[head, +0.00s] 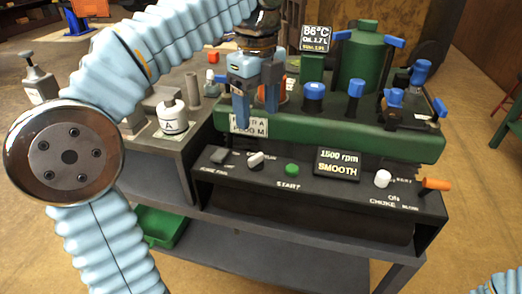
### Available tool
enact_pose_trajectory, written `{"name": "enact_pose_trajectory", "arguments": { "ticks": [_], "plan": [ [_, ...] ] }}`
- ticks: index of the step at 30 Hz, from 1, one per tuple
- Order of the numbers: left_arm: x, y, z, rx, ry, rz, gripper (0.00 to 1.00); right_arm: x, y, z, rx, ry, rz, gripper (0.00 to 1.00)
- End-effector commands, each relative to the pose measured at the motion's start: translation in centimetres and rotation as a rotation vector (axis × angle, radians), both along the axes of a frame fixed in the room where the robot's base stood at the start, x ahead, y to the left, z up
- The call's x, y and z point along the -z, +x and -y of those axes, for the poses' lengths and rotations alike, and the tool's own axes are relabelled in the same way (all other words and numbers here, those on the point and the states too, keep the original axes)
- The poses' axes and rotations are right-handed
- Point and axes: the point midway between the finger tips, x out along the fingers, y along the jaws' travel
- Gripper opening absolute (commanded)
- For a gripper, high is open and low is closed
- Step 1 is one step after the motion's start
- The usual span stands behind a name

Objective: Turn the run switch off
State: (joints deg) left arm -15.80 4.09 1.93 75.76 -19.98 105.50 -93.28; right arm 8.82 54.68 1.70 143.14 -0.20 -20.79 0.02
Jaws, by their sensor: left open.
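The black control panel (330,195) runs along the front of the green machine. A white toggle (255,160) sits left of the green START button (292,169); its small label is partly unreadable, so I cannot confirm it is the run switch. My left gripper (257,108) is open, fingers pointing down, above and behind that toggle, in front of the machine's left end. It appears apart from the panel. Only a bit of my right arm shows at the bottom right corner; its gripper is out of view.
The panel display (338,163) reads 1500 rpm SMOOTH. A white knob (382,179) near the CHOKE label and an orange lever (435,184) are at the right. Blue caps (313,90) stand on the machine. A white weight-like piece (172,117) marked A stands left.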

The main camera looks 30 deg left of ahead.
Motion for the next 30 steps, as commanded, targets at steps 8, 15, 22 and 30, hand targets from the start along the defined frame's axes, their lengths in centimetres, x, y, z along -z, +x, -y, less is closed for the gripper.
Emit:
{"name": "enact_pose_trajectory", "arguments": {
  "ticks": [8,15,22,30],
  "plan": [
    [6.9,0.0,0.0,0.0,0.001,-0.004,0.68,2.2,0.1,0.2,0.005,-0.003,0.001,0.88],
    [10.3,0.0,0.0,0.0,0.0,-0.001,0.68,2.8,0.2,0.5,0.01,-0.008,0.003,0.88],
    [10.9,0.0,0.0,0.0,-0.001,-0.001,0.68,2.9,0.2,0.5,0.011,-0.009,0.004,0.88],
    [10.9,0.0,0.0,0.0,-0.001,-0.001,0.51,2.8,0.2,0.5,0.011,-0.009,0.004,0.88]
  ]
}}
